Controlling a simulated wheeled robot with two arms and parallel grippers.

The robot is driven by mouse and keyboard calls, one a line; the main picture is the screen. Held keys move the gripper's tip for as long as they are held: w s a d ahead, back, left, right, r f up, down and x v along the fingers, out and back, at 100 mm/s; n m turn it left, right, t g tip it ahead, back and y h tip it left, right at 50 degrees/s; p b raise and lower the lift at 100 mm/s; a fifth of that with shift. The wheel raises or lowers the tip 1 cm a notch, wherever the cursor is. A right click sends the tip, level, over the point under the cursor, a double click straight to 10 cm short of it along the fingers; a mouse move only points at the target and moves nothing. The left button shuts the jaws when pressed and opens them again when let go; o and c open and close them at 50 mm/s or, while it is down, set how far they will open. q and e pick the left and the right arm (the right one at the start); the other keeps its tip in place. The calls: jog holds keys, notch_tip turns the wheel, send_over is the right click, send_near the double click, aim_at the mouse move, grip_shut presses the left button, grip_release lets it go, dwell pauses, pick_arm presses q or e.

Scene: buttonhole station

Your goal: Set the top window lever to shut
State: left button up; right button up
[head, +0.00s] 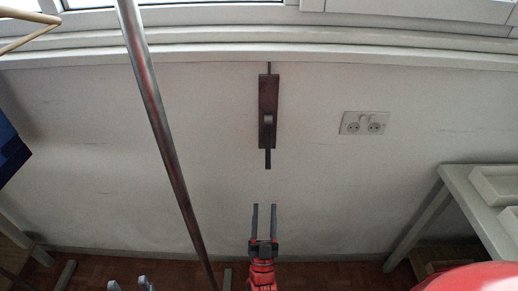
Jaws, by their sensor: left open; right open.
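The window lever (268,155) is a dark handle on a long brown-black back plate (268,90) fixed upright on the white wall. The handle points straight down, and a thin dark rod runs up from the plate to the window ledge. My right gripper (265,207), on a red wrist, is in the lower middle. Its two dark fingers point up and stand apart, empty, below the handle's tip in the picture and not touching it. My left gripper (130,283) shows only as two grey fingertips at the bottom edge, apart, with nothing seen between them; the rest is cut off.
A metal pole (158,115) slants across the view left of the lever. A double wall socket (364,123) is to the right. A pale table (470,185) with trays stands at the right. A blue object (10,150) is at the left edge. The wall around the lever is clear.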

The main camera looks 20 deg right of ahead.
aim_at(269, 142)
jog(key=p+x, duration=0.3)
jog(key=x, duration=1.3)
jog(key=shift+d+r, duration=0.2)
jog(key=shift+r, duration=0.2)
grip_shut()
dwell(0.4)
